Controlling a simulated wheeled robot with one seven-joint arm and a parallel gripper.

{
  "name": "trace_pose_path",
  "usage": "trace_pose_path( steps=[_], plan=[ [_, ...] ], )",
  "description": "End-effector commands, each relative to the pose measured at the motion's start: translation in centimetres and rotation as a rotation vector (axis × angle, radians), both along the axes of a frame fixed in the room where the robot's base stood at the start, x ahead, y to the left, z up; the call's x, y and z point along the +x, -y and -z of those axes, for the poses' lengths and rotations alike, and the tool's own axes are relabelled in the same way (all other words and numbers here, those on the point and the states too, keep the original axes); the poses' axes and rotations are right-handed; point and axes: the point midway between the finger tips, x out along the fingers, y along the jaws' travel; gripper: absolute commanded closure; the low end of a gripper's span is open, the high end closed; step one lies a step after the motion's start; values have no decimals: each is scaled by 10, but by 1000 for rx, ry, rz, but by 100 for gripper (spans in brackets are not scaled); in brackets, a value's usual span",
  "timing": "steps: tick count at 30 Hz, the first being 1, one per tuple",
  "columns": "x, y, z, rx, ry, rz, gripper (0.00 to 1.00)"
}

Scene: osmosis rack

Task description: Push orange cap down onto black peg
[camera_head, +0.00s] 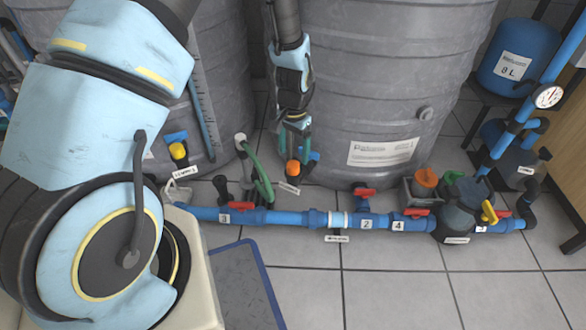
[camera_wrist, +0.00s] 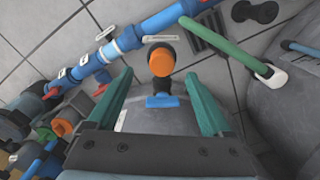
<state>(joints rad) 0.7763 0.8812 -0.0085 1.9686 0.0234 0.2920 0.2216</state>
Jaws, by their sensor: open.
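The orange cap (camera_head: 293,168) shows just below my gripper (camera_head: 294,151) in the head view. In the wrist view the orange cap (camera_wrist: 161,63) lies beyond and between the tips of my gripper (camera_wrist: 156,75). A black part (camera_wrist: 163,42) shows around and behind the cap, but whether it is the peg, and how far down the cap sits, I cannot tell. My gripper is open, with its two green fingers spread and nothing between them. I see no clear contact between the fingers and the cap.
A blue handle (camera_wrist: 163,101) stands close to the cap. A green hose (camera_head: 256,168) runs to its left. Large grey tanks (camera_head: 375,75) rise close behind. A blue pipe (camera_head: 280,217) with red-handled valves crosses in front. Another orange knob (camera_head: 427,177) is at right. Front floor is mostly clear.

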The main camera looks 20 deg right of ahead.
Motion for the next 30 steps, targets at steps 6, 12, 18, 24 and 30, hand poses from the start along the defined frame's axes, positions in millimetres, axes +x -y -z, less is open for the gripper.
trace_pose_path(
  steps=[6,12,18,24,30],
  plan=[
    [0,0,5,0,0,0,16],
    [3,-1,33,1,-1,-1,16],
    [3,-1,53,0,0,-1,16],
    [3,-1,52,0,0,-1,16],
    [3,-1,51,0,0,-1,25]
  ],
)
